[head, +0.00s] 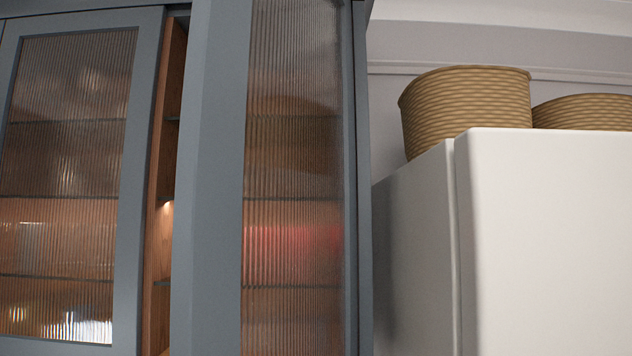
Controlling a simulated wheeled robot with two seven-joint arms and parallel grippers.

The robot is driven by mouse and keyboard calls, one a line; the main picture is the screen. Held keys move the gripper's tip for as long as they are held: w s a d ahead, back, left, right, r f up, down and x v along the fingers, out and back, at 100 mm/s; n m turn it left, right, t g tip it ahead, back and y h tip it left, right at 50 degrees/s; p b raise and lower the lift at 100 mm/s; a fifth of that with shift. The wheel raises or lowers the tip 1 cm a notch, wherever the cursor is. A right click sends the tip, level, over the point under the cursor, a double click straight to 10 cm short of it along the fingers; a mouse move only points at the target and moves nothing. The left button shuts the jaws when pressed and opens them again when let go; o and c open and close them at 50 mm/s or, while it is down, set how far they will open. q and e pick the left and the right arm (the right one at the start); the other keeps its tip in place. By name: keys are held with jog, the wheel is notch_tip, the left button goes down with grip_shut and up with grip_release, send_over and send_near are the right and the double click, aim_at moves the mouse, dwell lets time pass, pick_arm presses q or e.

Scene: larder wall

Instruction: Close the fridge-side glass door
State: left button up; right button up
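The fridge-side glass door (208,180) has a grey-blue frame and a ribbed glass pane (293,170). It stands ajar in the middle of the head view, swung out from the cabinet, with its free edge toward the left. A narrow gap between it and the left glass door shows the wooden cabinet inside (166,150). Blurred shelves and a reddish shape show through its glass. The door's lower part is cut off by the frame, and no handle shows. Neither of my grippers is in view.
The left glass door (138,180), also ribbed, looks shut. The white fridge (550,240) stands close on the right of the cabinet. Two woven baskets (468,105) (585,112) sit on top of it. No free floor shows.

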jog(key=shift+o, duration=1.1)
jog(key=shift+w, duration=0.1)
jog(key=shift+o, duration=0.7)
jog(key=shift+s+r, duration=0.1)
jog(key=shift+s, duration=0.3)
